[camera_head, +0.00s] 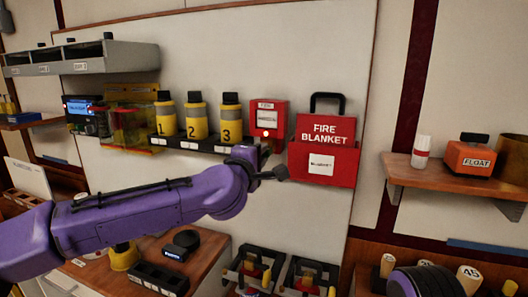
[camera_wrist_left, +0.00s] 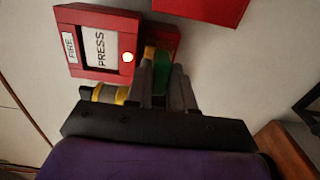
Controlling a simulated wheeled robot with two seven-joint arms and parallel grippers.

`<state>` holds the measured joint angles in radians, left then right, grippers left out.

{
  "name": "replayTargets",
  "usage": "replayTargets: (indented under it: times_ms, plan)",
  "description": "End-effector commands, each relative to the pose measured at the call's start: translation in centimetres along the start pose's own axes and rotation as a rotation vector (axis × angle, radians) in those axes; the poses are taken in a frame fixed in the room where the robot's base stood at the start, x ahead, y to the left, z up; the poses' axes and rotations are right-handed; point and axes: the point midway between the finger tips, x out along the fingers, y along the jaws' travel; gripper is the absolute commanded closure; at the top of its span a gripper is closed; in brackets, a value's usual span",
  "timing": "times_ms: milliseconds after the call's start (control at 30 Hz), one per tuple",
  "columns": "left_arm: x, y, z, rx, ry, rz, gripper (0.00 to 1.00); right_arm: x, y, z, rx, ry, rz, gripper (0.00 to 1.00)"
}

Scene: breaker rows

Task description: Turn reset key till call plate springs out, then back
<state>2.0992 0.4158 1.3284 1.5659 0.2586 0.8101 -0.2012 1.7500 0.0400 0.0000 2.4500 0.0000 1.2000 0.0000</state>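The red fire call box (camera_head: 267,118) hangs on the white wall panel, left of the fire blanket case. In the left wrist view the call box (camera_wrist_left: 88,52) shows a white call plate (camera_wrist_left: 98,47) marked PRESS and a glowing lamp (camera_wrist_left: 128,57). I cannot tell whether the plate is in or out. My left gripper (camera_head: 262,163) is just below the box; its fingers (camera_wrist_left: 162,65) reach the box's near side and close around a yellow-and-green piece (camera_wrist_left: 160,78), apparently the reset key. The key's tip is hidden.
Yellow canisters (camera_head: 196,117) stand on a black shelf left of the box. The fire blanket case (camera_head: 322,150) hangs close on the right. A wooden shelf (camera_head: 440,178) holds an orange FLOAT box (camera_head: 470,158). A cluttered bench lies below.

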Motion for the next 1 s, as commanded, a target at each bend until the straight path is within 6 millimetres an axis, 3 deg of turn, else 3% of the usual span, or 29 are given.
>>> replayTargets:
  times_ms: [1000]
  plan:
    - [0.0, 0.4, 0.0, 0.632, -0.001, 0.0, 1.0, -4.6, 0.4, -1.9, 0.0, 0.0, 0.0, 1.0]
